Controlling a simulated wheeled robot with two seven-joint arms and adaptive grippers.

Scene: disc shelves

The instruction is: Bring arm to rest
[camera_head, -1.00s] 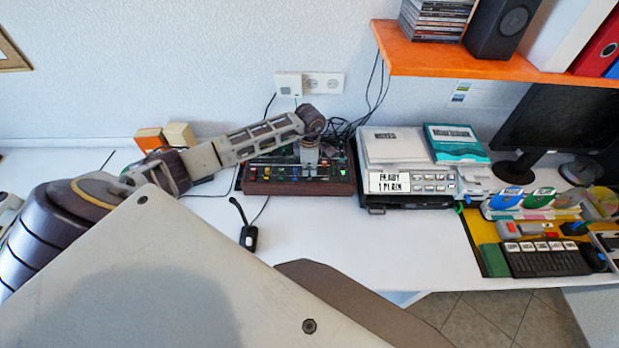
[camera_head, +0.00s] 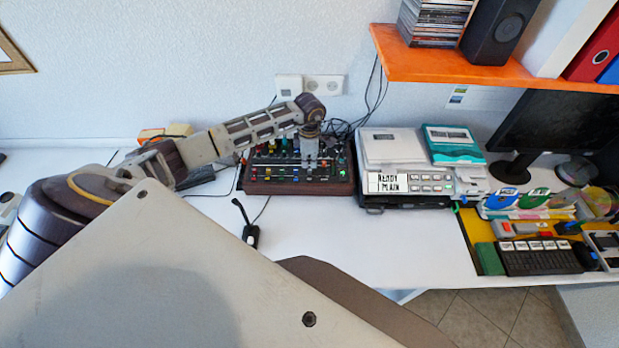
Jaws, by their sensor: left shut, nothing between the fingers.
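My left arm (camera_head: 205,148) comes in from the left and reaches over the white desk toward the back. My left gripper (camera_head: 310,163) points down at the end of it, above or in front of a dark control panel with colored knobs (camera_head: 262,188). It is shut and empty. I cannot tell whether its fingertips touch the panel. My right gripper does not show.
A monitor (camera_head: 560,120) and keyboard (camera_head: 540,258) are further right. A small black object with a cord (camera_head: 250,236) lies on the white desk (camera_head: 330,235), whose middle is otherwise clear.

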